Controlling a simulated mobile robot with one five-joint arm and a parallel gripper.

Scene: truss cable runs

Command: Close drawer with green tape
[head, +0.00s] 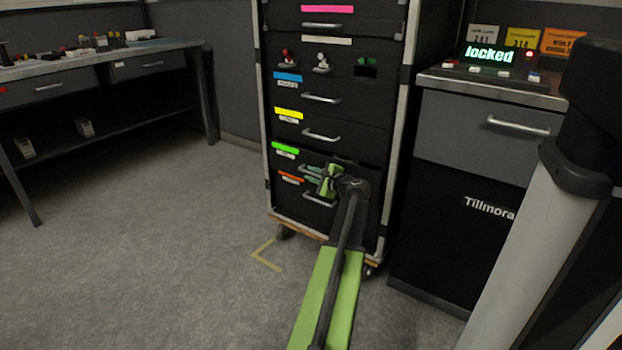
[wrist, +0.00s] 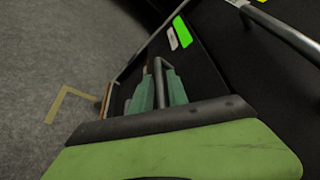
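The black drawer cabinet stands on casters in the middle of the head view. The green tape (head: 285,149) marks a low drawer, between the yellow-taped and orange-taped ones; it also shows in the wrist view (wrist: 182,31). This drawer's front seems to stand slightly proud of its neighbours, but my arm covers much of it. My gripper (head: 314,174) is at its handle. In the wrist view the handle (wrist: 161,80) lies between my two teal fingers (wrist: 160,90), with little gap on either side. Whether they press on it is unclear.
A grey cabinet (head: 440,230) with a lit "locked" sign (head: 490,54) stands close at the right. A workbench (head: 110,62) is at the left. The carpet (head: 180,240) between is clear, with a yellow floor mark (head: 265,258) by the drawer cabinet.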

